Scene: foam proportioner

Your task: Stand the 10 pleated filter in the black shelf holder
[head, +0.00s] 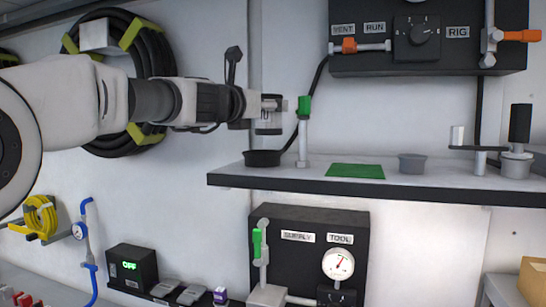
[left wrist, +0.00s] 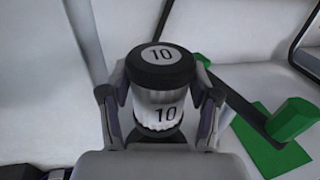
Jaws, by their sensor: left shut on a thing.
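My left gripper (head: 270,106) is shut on the 10 pleated filter (left wrist: 160,105), a white pleated cylinder with a black cap marked 10. In the left wrist view the filter is upright between the two fingers. In the head view its small pale body (head: 268,125) shows below the gripper, partly hidden by the fingers. The black shelf holder (head: 262,158), a low round cup, stands at the shelf's left end. The filter hangs above it with a visible gap. My right gripper is in neither view.
A green-handled valve post (head: 304,130) stands just right of the holder. The shelf (head: 320,184) also bears a green mat (head: 355,171), a grey cup (head: 412,163) and a crank fitting (head: 480,160). A black control panel (head: 430,65) hangs above; a gauge panel (head: 308,220) is below.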

